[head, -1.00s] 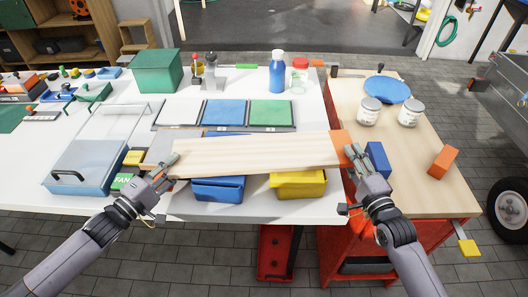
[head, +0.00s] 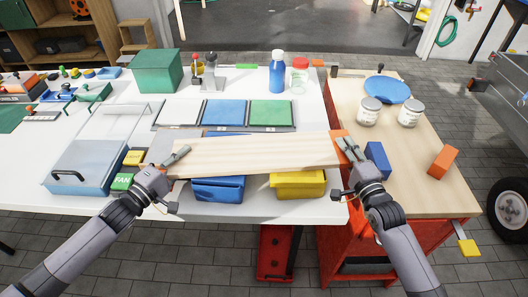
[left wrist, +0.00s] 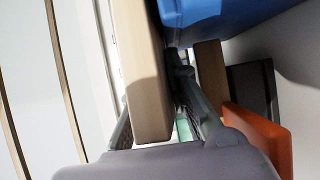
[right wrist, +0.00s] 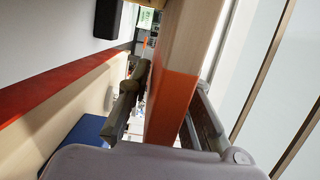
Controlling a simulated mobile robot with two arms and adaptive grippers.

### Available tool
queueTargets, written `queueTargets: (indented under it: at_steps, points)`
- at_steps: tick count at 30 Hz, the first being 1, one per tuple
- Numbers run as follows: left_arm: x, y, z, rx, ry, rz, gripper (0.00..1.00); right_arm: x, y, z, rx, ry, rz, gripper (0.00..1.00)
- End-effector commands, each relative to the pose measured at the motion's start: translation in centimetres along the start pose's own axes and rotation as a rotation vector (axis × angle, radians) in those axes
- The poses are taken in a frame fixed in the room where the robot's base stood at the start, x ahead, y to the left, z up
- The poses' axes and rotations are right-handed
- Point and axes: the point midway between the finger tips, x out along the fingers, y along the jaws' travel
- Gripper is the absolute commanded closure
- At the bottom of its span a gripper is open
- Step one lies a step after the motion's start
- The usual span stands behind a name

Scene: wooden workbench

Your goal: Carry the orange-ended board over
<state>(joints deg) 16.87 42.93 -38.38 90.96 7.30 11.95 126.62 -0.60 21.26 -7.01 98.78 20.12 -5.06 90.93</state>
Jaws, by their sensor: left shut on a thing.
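The long pale wooden board (head: 255,155) spans left to right above a blue bin (head: 218,189) and a yellow bin (head: 298,184) at the table's front. Its orange end (head: 338,147) is on the right. My left gripper (head: 180,157) is shut on the plain left end, which shows between its fingers in the left wrist view (left wrist: 148,85). My right gripper (head: 346,150) has its fingers either side of the orange end. A gap shows beside one finger in the right wrist view (right wrist: 172,105), so it looks open. Whether the board touches the bins is unclear.
A wooden-topped bench (head: 420,180) adjoins on the right, with two jars, a blue plate (head: 387,89), a blue block (head: 377,158) and an orange block (head: 443,162). Blue and green panels (head: 270,113) lie behind the board.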

Motion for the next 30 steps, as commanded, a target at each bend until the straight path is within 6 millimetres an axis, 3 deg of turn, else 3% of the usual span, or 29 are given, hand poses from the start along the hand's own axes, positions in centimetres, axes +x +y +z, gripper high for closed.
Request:
queueTargets:
  at_steps: [8,30]
  points:
    - [-0.03,-0.03,-0.01,0.000,0.000,-0.001,1.00,-0.02,0.02,-0.01,0.000,0.000,0.001,1.00]
    - [-0.01,0.08,-0.02,0.000,0.000,0.001,1.00,0.00,-0.09,-0.03,-0.001,0.000,-0.002,1.00]
